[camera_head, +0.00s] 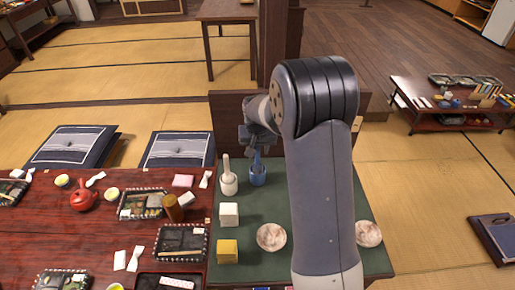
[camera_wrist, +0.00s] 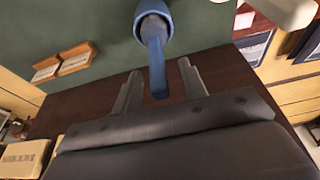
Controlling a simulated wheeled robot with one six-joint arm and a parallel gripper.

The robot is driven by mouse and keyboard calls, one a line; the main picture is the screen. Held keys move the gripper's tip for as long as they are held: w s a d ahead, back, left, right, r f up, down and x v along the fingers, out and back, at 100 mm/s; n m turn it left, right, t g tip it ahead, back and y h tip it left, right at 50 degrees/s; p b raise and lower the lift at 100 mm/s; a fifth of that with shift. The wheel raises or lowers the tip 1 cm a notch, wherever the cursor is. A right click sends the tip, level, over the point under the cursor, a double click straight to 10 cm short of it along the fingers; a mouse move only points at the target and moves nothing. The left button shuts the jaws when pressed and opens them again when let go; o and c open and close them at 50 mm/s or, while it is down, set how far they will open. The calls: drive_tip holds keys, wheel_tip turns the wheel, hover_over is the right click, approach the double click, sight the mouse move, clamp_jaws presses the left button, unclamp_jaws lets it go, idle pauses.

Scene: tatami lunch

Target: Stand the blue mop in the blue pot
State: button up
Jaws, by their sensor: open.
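The blue pot (camera_head: 258,179) stands on the green mat at the back, right of a white pot. The blue mop (camera_head: 257,158) stands upright in the blue pot, its handle pointing up. In the wrist view the blue pot (camera_wrist: 155,14) is at the top and the mop's handle (camera_wrist: 157,66) reaches down from it, between my two fingers. My gripper (camera_wrist: 158,80) is open, with a finger on each side of the handle and visible gaps. In the head view my gripper (camera_head: 257,147) is just above the pot, partly hidden by my arm.
A white pot with a white mop (camera_head: 228,180) stands close left of the blue pot. A white block (camera_head: 229,214), a yellow block (camera_head: 227,251) and marbled dishes (camera_head: 271,237) are on the green mat (camera_head: 254,209). The red table (camera_head: 100,227) at left is crowded.

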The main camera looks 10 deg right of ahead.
drive_tip(key=v, duration=1)
drive_tip(key=shift+r+b, duration=0.4)
drive_tip(key=shift+b, duration=0.05)
idle(0.3)
drive_tip(key=p+x, duration=0.1)
drive_tip(key=x, duration=1)
drive_tip(key=shift+s, duration=0.15)
wheel_tip(320, 180, up, 3)
drive_tip(key=shift+f+p, duration=0.15)
drive_tip(key=shift+p, duration=0.8)
drive_tip(key=shift+r+p, duration=0.5)
drive_tip(key=shift+r, duration=0.2)
